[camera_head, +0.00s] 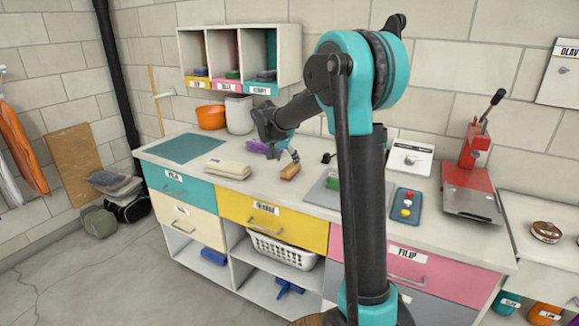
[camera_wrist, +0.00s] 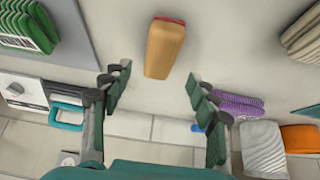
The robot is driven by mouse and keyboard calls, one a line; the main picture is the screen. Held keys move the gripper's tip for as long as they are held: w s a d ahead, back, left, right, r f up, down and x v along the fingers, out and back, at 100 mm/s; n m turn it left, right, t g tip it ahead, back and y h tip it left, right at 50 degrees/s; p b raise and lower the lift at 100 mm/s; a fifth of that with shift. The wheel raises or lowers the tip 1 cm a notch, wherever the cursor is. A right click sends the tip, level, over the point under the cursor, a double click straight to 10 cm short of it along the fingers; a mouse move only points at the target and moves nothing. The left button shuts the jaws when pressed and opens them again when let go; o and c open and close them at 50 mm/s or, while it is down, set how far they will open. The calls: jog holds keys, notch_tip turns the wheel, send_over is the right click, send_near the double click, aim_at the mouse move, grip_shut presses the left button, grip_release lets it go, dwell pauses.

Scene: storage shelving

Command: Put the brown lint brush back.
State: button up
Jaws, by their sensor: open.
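The brown lint brush (camera_head: 290,171) lies on the countertop (camera_head: 215,181), near the middle of the bench. In the wrist view the brush (camera_wrist: 164,50) has a wooden-brown body with a red edge at one end. My gripper (camera_head: 287,155) is above the counter, close behind the brush in the head view. In the wrist view my gripper (camera_wrist: 158,93) has its green-padded fingers spread wide with nothing between them. The brush lies just beyond the fingertips, roughly centred between them and apart from them.
Folded beige cloths (camera_head: 228,169) lie left of the brush, and a purple item (camera_head: 258,147) lies behind it. A grey board with a green brush (camera_head: 332,182) is to the right. A labelled wall cubby (camera_head: 290,45) hangs above. Below are a yellow drawer (camera_head: 285,228) and a white basket (camera_head: 283,252).

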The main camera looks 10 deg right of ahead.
jog(key=shift+v, duration=2.5)
jog(key=shift+s, duration=0.1)
